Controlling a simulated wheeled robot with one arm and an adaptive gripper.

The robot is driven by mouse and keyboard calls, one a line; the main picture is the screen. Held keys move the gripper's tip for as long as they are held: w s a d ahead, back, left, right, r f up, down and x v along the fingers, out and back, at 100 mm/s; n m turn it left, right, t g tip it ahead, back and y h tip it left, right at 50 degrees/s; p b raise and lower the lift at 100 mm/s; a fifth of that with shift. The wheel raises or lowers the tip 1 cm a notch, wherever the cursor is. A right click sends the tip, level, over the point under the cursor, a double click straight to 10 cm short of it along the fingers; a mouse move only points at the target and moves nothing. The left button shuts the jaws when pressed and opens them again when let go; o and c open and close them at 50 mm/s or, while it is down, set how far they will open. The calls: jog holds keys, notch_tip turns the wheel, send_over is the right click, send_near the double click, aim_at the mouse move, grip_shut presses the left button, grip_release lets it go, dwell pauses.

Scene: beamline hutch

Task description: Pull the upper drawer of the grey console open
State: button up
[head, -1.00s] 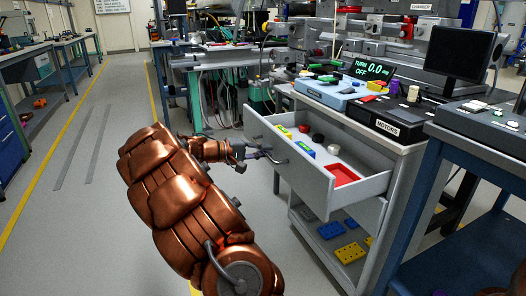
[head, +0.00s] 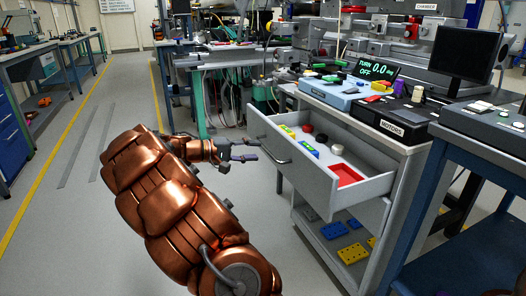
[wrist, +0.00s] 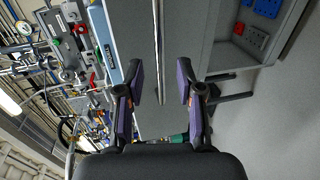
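The upper drawer (head: 308,183) of the grey console stands pulled well out, its inside showing in the head view. Its dark bar handle (head: 277,153) is on the front panel. My gripper (head: 251,151) is just left of the handle, apart from it. In the wrist view, my gripper (wrist: 160,82) has its two purple-padded fingers spread with nothing held between them. Grey console surfaces show beyond them. The drawer holds a red tray (head: 346,174), a white round piece (head: 337,149), dark and red knobs, and small coloured blocks.
An open lower shelf (head: 325,243) holds blue and yellow plates. A blue-framed bench (head: 432,180) stands close on the right. Control boxes and a monitor (head: 461,55) are on top. Clear floor (head: 90,220) lies left of my arm.

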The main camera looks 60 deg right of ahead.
jog(key=v, duration=0.6)
jog(key=shift+a, duration=0.25)
jog(key=shift+w, duration=0.1)
jog(key=s+a+r+n+t+y+p, duration=0.1)
jog(key=s+a+r+y+p, duration=0.1)
jog(key=s+a+r+p, duration=0.4)
jog(key=s+a+r+t+y+p, duration=0.1)
jog(key=s+a+r+y+p, duration=0.2)
jog(key=r+p, duration=0.5)
jog(key=s+a+r+n+t+y+p, duration=0.1)
jog(key=s+a+r+p, duration=0.3)
jog(key=a+p, duration=0.4)
jog(key=s+a+r+n+t+y+p, duration=0.2)
jog(key=s+a+r+n+y+p, duration=0.1)
jog(key=a+p, duration=0.6)
jog(key=s+a+r+n+t+y+p, duration=0.1)
jog(key=s+a+r+y+p, duration=0.3)
jog(key=a, duration=1)
jog(key=s+r+t+p, duration=0.1)
jog(key=s+r+p, duration=0.2)
jog(key=s+p, duration=0.1)
jog(key=shift+s+n+p, duration=0.25)
jog(key=shift+n+p, duration=0.15)
jog(key=shift+p, duration=0.1)
